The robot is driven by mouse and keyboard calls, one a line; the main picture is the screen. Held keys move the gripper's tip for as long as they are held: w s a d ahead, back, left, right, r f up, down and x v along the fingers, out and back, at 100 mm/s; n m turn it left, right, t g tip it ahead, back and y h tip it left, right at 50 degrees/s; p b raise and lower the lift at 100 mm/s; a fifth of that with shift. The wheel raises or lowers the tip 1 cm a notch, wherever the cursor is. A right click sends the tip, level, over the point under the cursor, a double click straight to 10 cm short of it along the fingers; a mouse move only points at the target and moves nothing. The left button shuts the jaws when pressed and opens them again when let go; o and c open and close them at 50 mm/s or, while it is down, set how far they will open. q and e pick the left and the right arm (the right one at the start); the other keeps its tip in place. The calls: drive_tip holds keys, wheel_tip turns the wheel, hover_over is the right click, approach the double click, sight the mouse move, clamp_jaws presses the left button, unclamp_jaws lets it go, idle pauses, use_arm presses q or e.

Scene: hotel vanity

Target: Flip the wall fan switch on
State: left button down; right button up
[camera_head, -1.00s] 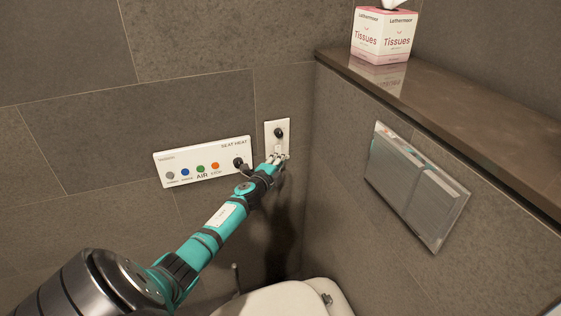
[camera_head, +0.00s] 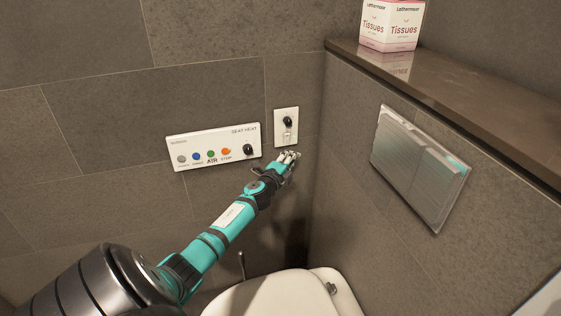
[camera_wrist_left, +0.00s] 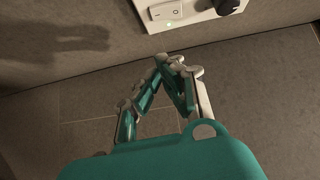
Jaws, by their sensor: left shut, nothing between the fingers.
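The wall switch plate (camera_head: 279,132) is white, on the tiled wall near the corner. It carries a black round knob (camera_head: 287,121) and, below it, a small white rocker switch (camera_head: 288,137). In the left wrist view the rocker (camera_wrist_left: 165,10) shows at the top edge with a small green light (camera_wrist_left: 169,24) lit beside it. The knob (camera_wrist_left: 228,5) is to its right. My left gripper (camera_head: 290,156) is shut and empty, just below the plate and apart from the switch. Its closed fingertips (camera_wrist_left: 174,60) also show in the wrist view. My right gripper is not in view.
A white control panel (camera_head: 214,146) with coloured buttons and a black knob is on the wall left of the plate. A flush plate (camera_head: 418,165) is on the right wall, under a shelf (camera_head: 455,100) with a tissue box (camera_head: 391,25). A toilet lid (camera_head: 285,295) is below.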

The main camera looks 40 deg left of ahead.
use_arm(q)
drive_tip(key=f+v, duration=0.1)
drive_tip(key=v, duration=0.7)
drive_tip(key=shift+s+a+f, duration=0.2)
drive_tip(key=shift+a+f, duration=0.15)
drive_tip(key=shift+a, duration=0.05)
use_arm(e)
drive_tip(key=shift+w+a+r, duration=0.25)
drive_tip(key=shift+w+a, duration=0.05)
